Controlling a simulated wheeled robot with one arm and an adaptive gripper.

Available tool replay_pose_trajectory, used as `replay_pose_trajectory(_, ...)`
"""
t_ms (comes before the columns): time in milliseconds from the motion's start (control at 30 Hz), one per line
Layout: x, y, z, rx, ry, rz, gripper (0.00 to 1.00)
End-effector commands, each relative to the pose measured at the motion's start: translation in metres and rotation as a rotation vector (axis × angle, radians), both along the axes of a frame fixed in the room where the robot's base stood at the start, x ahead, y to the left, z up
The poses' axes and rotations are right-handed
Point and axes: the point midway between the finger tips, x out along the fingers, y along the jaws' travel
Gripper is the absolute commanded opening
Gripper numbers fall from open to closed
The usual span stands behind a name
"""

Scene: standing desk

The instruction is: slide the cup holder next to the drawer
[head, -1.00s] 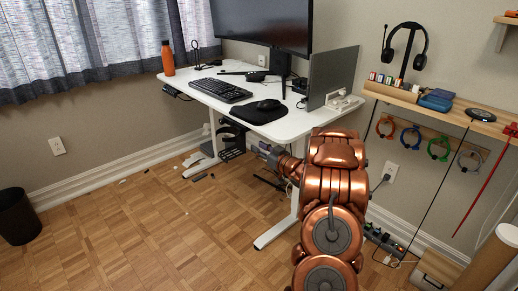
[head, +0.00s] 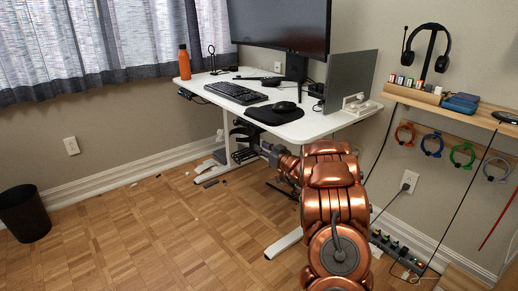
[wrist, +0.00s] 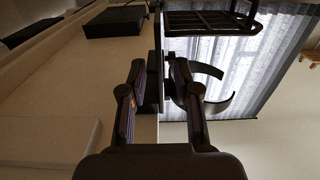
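The cup holder (wrist: 215,97), black with curved arms, shows in the wrist view just right of my fingers. In the head view a dark shape under the desk, probably the cup holder (head: 241,131), is just left of my gripper (head: 272,153). In the wrist view my gripper (wrist: 157,72) has its fingers apart, with a dark upright part between them; contact is unclear. A black box under the desktop, probably the drawer (wrist: 112,21), is at the upper left of the wrist view. The fingertips are hard to make out in the head view.
The white desk (head: 330,124) has its legs close to my arm. A black wire basket (wrist: 208,21) is at the top of the wrist view. A power strip (head: 398,252) lies at the right. The parquet floor at the left is mostly clear, with a bin (head: 23,213).

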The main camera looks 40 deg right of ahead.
Motion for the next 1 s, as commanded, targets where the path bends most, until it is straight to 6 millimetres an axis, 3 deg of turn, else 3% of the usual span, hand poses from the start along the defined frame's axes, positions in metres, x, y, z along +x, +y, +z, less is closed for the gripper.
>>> replay_pose_trajectory(233,0.021,0.0,0.0,-0.002,0.0,0.001,0.31)
replay_pose_trajectory(600,0.024,0.0,0.0,-0.001,0.0,0.0,0.31)
replay_pose_trajectory(900,0.024,-0.001,0.0,-0.001,0.001,0.0,0.01)
replay_pose_trajectory(1000,0.024,0.0,0.0,-0.001,0.0,0.0,0.0)
